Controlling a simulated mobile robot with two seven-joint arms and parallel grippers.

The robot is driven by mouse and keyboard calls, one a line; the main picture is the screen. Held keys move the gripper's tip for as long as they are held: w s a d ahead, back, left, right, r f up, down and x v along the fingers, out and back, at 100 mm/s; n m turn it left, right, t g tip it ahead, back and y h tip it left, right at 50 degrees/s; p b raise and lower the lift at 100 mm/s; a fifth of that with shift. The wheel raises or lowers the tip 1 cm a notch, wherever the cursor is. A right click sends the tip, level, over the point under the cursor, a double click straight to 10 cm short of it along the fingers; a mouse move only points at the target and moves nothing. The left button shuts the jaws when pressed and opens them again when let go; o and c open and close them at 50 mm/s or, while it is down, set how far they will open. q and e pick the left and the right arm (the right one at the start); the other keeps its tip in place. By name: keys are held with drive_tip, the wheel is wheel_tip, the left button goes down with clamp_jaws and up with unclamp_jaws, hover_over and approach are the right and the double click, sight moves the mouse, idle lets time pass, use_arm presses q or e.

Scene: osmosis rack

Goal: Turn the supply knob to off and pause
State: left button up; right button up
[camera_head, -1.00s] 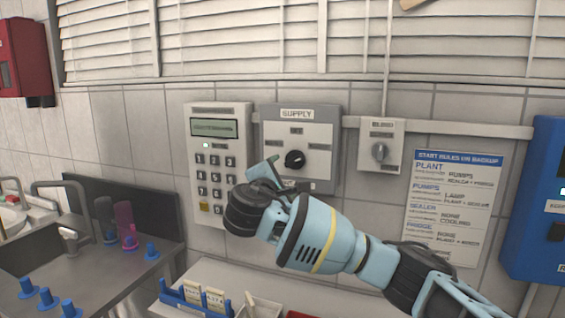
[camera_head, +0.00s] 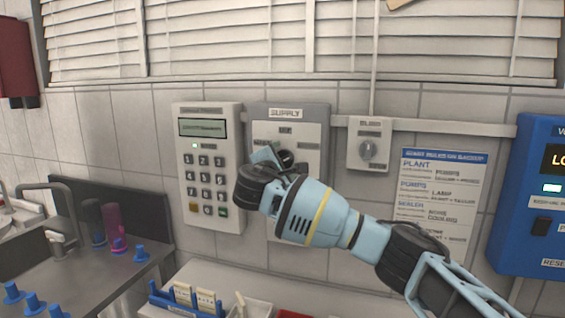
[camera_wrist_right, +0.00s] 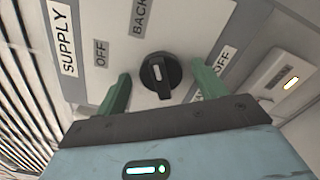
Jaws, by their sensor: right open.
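The supply panel (camera_head: 312,115) is a grey box on the wall with a black round knob (camera_head: 286,158). My right gripper (camera_wrist_right: 160,72) is open, with one green finger on each side of the knob and visible gaps between. In the head view my right gripper (camera_head: 272,156) partly covers the knob. My left gripper is out of view.
A keypad unit (camera_head: 209,108) stands close left of the panel, and a small switch box (camera_head: 368,144) close right. Below are a blue rack (camera_head: 185,300) and a sink counter (camera_head: 105,275). A blue cabinet (camera_head: 520,215) and notice (camera_head: 437,190) are further right.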

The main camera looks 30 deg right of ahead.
drive_tip(key=shift+w+d, duration=0.1)
drive_tip(key=shift+c, duration=0.3)
drive_tip(key=c, duration=0.9)
drive_tip(key=shift+n, duration=0.4)
drive_tip(key=n, duration=1.1)
drive_tip(key=shift+w, duration=0.1)
drive_tip(key=o, duration=1)
drive_tip(key=shift+c, duration=0.2)
